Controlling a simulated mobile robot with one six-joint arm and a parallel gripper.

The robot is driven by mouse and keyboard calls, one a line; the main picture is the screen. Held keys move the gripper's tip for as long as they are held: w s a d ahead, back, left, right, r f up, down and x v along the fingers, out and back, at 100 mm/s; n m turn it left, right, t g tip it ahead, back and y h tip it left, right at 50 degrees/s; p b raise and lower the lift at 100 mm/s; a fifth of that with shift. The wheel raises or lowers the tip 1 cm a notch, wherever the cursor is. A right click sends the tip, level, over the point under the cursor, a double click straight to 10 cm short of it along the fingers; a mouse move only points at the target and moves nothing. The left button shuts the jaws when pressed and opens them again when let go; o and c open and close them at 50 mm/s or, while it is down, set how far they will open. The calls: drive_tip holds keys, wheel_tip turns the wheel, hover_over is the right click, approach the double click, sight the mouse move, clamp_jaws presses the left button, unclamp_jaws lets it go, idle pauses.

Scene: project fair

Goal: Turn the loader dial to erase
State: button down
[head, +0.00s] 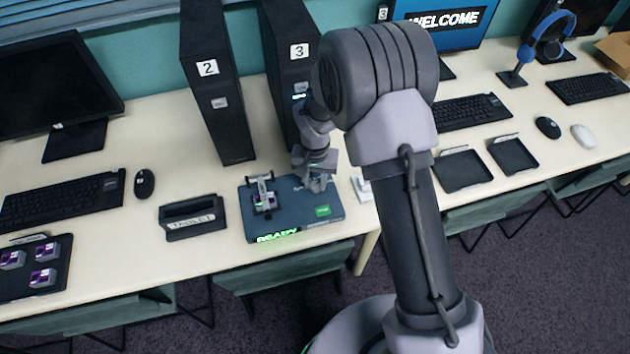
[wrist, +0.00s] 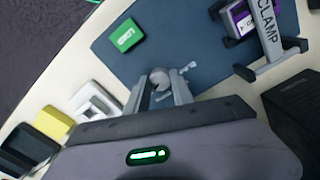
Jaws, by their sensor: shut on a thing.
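The loader (head: 290,212) is a flat blue-grey unit on the white table, with a lit green READY strip (head: 279,236) at its front. It carries a green button (head: 322,211) and a grey clamp frame (head: 264,194), with a purple-and-white part under the clamp (wrist: 268,30). My gripper (head: 318,184) is down at the loader's back right. In the wrist view my gripper (wrist: 161,88) is shut on a small round grey dial (wrist: 160,76), one finger on each side. The dial's pointer and its erase mark cannot be made out.
Towers 2 (head: 222,110) and 3 (head: 285,75) stand close behind the loader. A dark labelled tray (head: 193,226) is to its left. A white holder (wrist: 96,104) and a yellow block (wrist: 53,122) lie beside the loader in the wrist view.

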drive_tip(key=c, duration=1.1)
unclamp_jaws()
wheel_tip(320, 180, up, 18)
drive_tip(key=p, duration=0.6)
drive_tip(key=shift+f, duration=0.25)
wheel_tip(320, 180, up, 11)
drive_tip(key=m+t, duration=0.1)
drive_tip(key=t, duration=0.1)
hover_over(315, 185)
drive_tip(key=s+d, duration=0.4)
drive_tip(key=s+d+r+m+t+y+b, duration=0.1)
drive_tip(key=s+d+r+t, duration=0.1)
drive_tip(key=s, duration=0.7)
drive_tip(key=s+d+r+m+t+y, duration=0.1)
drive_tip(key=s+d+r, duration=0.3)
drive_tip(key=s, duration=0.6)
drive_tip(key=shift+d+r+t+b, duration=0.15)
drive_tip(key=shift+r+t+b, duration=0.25)
drive_tip(key=shift+r, duration=0.4)
